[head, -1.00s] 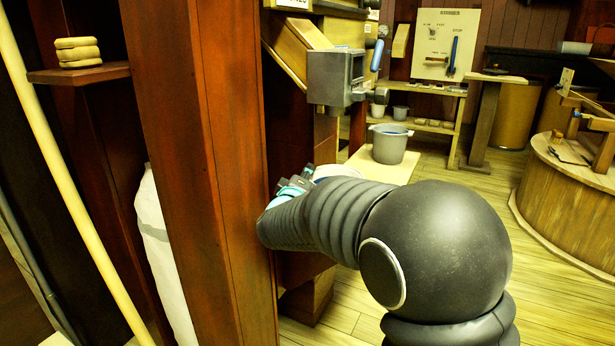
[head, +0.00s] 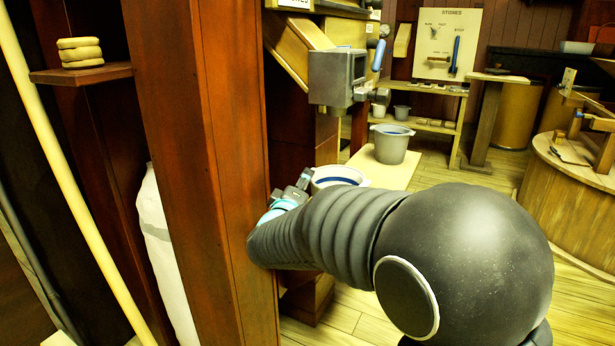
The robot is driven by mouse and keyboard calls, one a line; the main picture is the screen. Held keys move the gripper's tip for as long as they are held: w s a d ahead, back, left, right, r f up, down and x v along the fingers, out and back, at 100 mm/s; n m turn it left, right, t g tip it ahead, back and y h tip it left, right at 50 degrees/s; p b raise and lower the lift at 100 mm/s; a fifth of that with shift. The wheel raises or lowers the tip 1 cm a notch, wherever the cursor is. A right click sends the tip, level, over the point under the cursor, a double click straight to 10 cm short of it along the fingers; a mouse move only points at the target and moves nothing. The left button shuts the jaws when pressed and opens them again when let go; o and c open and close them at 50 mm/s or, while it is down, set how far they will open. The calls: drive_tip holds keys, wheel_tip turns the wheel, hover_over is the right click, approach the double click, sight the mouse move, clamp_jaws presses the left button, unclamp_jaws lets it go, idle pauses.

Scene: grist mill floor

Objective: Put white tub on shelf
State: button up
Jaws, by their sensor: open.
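A white tub (head: 338,177) with a blue inside sits low behind my arm in the head view. Its lower part is hidden by the arm. My gripper (head: 300,184) is open beside the tub's left side, partly hidden behind the arm. I cannot tell whether it touches the tub. A low wooden shelf (head: 432,127) stands at the back wall, with small grey tubs and several small blocks on it.
A grey tub (head: 391,146) stands on a pale bench (head: 398,176) beyond the white tub. A thick wooden post (head: 205,170) rises close on the left. A metal box (head: 335,78) hangs above. A round wooden casing (head: 570,205) stands right.

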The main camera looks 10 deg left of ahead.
drive_tip(key=s, duration=0.7)
drive_tip(key=s+d+r+m+g+y, duration=0.35)
drive_tip(key=d+y, duration=0.25)
drive_tip(key=d, duration=0.2)
drive_tip(key=s+d+f+m+g+h, duration=0.2)
drive_tip(key=s+d+f+m+g, duration=0.2)
drive_tip(key=s+d, duration=0.5)
drive_tip(key=s+d+f+m+g+h, duration=0.1)
drive_tip(key=s+d+f+m+g, duration=0.3)
drive_tip(key=s, duration=1.3)
drive_tip(key=d+f+g, duration=0.1)
drive_tip(key=d+f, duration=0.2)
drive_tip(key=d, duration=0.2)
drive_tip(key=shift+d+f+m+h, duration=0.25)
drive_tip(key=shift+d+m+h, duration=0.1)
drive_tip(key=shift+d+h, duration=0.05)
drive_tip(key=shift+c, duration=0.3)
